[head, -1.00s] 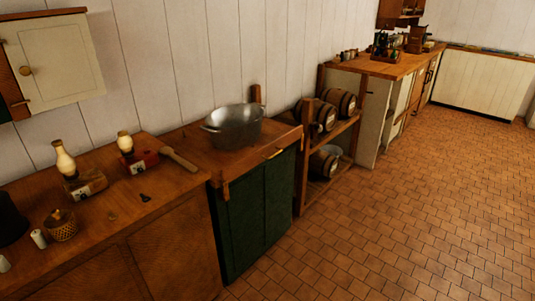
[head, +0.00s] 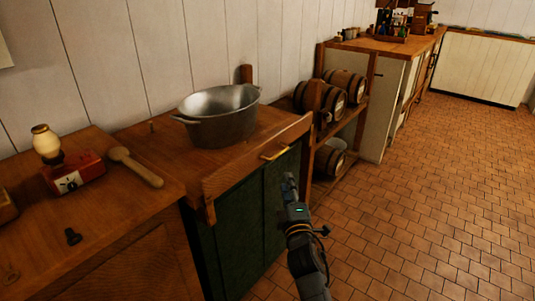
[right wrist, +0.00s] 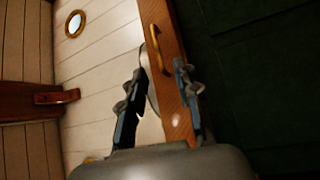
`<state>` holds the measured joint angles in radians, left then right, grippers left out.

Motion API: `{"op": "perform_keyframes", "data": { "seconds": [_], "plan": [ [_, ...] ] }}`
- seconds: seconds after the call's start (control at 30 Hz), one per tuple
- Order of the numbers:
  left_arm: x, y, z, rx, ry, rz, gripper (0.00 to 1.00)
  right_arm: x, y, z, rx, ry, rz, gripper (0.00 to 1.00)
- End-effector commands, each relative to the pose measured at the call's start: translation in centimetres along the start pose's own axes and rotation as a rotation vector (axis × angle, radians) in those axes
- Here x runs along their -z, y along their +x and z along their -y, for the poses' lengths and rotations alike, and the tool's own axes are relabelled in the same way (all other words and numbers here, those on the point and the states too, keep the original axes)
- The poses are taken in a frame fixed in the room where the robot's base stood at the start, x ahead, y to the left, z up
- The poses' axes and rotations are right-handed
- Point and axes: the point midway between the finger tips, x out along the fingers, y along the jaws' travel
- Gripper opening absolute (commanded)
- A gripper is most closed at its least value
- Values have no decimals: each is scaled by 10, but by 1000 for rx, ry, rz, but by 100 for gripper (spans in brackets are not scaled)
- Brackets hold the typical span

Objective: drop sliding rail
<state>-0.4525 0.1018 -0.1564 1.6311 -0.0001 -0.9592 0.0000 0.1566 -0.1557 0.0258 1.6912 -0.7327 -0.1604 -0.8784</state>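The wooden rail (head: 245,165) runs along the front edge of the counter, above a dark green cabinet. A brass handle (head: 274,153) is fixed on its front. My right gripper (head: 289,182) is in front of the cabinet, just below and to the right of the handle. My left gripper is not in view.
A metal tub (head: 220,117) stands on the counter behind the rail. A wooden mallet (head: 136,167) and a red box (head: 72,174) lie on the left counter. A rack with barrels (head: 345,84) stands right of the cabinet. The tiled floor (head: 440,185) on the right is clear.

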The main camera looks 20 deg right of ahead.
Motion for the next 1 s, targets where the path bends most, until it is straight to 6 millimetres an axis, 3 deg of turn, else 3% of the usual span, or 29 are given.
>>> {"op": "perform_keyframes", "data": {
  "seconds": [0.17,0.63,0.8,1.0],
  "plan": [
    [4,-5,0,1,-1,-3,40,0,19,-4,-8,-6,0,32],
    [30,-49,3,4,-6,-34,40,1,112,-2,-5,-1,-1,32],
    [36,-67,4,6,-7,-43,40,0,130,-2,-4,-1,0,32],
    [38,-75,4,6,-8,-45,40,1,137,-2,-3,-1,-1,32]
  ]
}}
